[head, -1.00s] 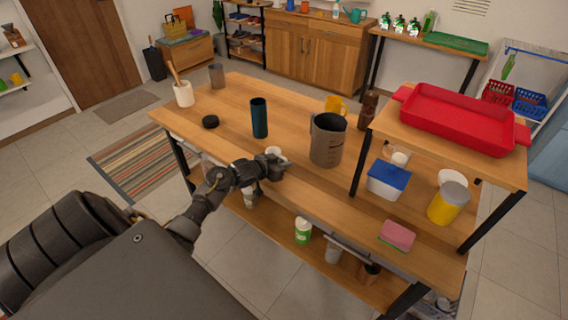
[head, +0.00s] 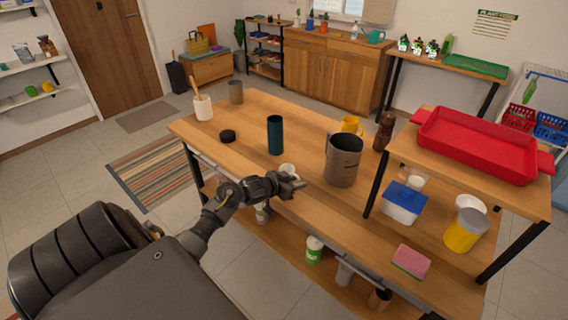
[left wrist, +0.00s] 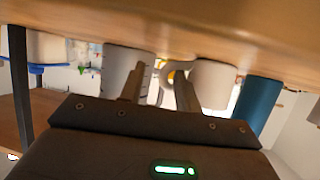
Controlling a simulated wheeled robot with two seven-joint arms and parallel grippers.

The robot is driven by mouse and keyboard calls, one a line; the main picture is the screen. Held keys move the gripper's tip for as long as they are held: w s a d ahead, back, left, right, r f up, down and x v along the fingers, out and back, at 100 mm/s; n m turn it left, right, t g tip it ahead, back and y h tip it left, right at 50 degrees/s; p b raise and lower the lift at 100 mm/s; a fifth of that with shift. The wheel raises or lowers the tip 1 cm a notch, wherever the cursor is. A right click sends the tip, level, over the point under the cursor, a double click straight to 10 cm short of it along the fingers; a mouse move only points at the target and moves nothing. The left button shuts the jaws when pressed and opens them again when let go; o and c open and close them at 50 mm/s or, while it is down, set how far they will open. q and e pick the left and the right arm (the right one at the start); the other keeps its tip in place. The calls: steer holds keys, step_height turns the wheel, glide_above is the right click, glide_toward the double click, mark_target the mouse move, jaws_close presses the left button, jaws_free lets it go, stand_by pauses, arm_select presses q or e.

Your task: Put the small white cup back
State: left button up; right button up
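A small white cup (head: 288,170) stands on the wooden table, just behind my left gripper (head: 297,184), which partly hides it in the head view. In the left wrist view, which is upside down, the cup (left wrist: 212,84) is right of the fingers, with its handle toward the gap between them. My left gripper (left wrist: 160,90) is open there, fingers apart. I cannot tell whether a finger touches the cup or handle. My right gripper is not in view.
A grey pitcher (head: 344,162) stands right of my left gripper, and a dark blue tumbler (head: 275,136) stands behind it. A yellow mug (head: 351,124) and brown bottle (head: 384,130) are farther back. A raised shelf with a red tray (head: 475,150) occupies the right.

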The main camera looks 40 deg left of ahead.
arm_select(q)
steer(key=v, duration=1)
steer(key=shift+s+r, duration=0.15)
steer(key=shift+s, duration=0.2)
